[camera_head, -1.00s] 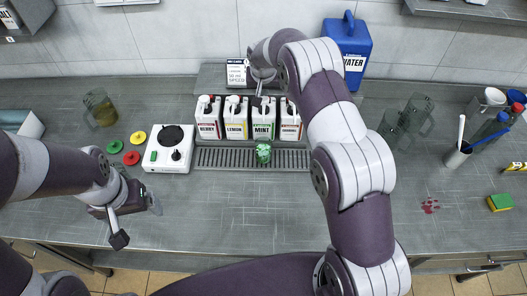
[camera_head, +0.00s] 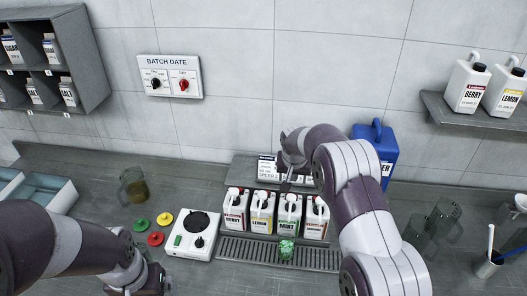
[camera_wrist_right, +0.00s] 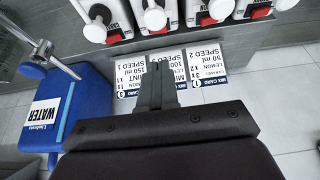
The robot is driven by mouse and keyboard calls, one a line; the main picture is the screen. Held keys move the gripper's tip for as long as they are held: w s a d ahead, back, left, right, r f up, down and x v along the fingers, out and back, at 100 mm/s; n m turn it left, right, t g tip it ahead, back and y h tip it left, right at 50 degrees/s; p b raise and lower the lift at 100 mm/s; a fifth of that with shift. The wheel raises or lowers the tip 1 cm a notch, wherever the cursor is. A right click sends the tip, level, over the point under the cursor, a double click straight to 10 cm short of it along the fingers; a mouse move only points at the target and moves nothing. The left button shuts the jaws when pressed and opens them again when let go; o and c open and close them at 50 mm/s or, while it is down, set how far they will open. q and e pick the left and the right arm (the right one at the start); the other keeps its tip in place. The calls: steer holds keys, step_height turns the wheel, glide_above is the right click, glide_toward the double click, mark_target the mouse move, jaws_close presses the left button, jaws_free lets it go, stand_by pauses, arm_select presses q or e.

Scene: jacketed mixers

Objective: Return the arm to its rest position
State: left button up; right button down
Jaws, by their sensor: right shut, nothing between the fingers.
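My right arm reaches forward over the bench from the lower right in the head view. Its gripper (camera_head: 287,184) is above the pump tops of the mint bottle (camera_head: 289,215), in front of the mix cards on the back ledge. In the right wrist view the gripper's fingers (camera_wrist_right: 160,84) are closed together with nothing between them, in front of the mix cards (camera_wrist_right: 205,70). My left gripper (camera_head: 152,284) is low at the bottom left edge of the head view; its fingertips are cut off or unclear.
Several syrup bottles (camera_head: 262,213) stand in a row behind a drip grate (camera_head: 240,248) with a green glass (camera_head: 286,249). A blue water jug (camera_head: 385,155) stands right of the gripper. A white mixer base (camera_head: 190,241) and a glass jug (camera_head: 135,187) are left.

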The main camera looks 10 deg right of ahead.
steer(key=s+f+n+g+b, duration=0.1)
steer(key=s+b, duration=0.3)
steer(key=s, duration=1.3)
steer(key=s+f+n+g+y+b, duration=0.1)
steer(key=s+f+b, duration=0.3)
steer(key=s, duration=1.3)
steer(key=shift+s+n+g+b, duration=0.25)
steer(key=shift+n+g+b, duration=0.3)
steer(key=shift+n, duration=0.15)
steer(key=shift+s+a, duration=0.1)
steer(key=shift+s, duration=0.05)
